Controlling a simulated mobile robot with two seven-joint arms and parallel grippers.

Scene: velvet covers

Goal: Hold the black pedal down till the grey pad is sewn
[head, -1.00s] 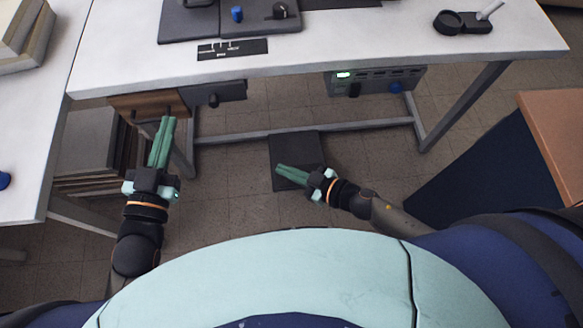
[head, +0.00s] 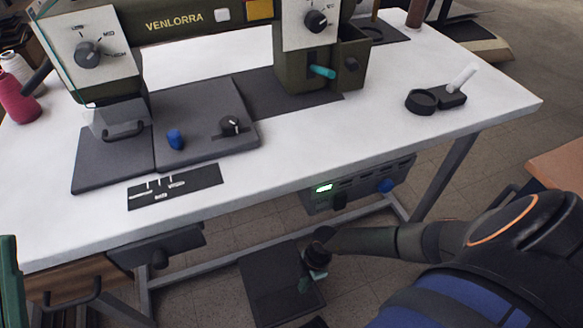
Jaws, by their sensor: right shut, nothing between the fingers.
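The black pedal (head: 262,280) is a dark flat plate on the floor under the table. The olive sewing machine (head: 180,22) stands on the white table. I cannot surely make out a grey pad; a see-through guard (head: 118,118) covers the machine's left working spot.
A control box (head: 358,185) with a lit green display hangs under the table (head: 400,135). Dark metal parts (head: 160,248) hang under its front left edge. Table legs and a crossbar flank the pedal. Thread spools (head: 18,97) stand at left.

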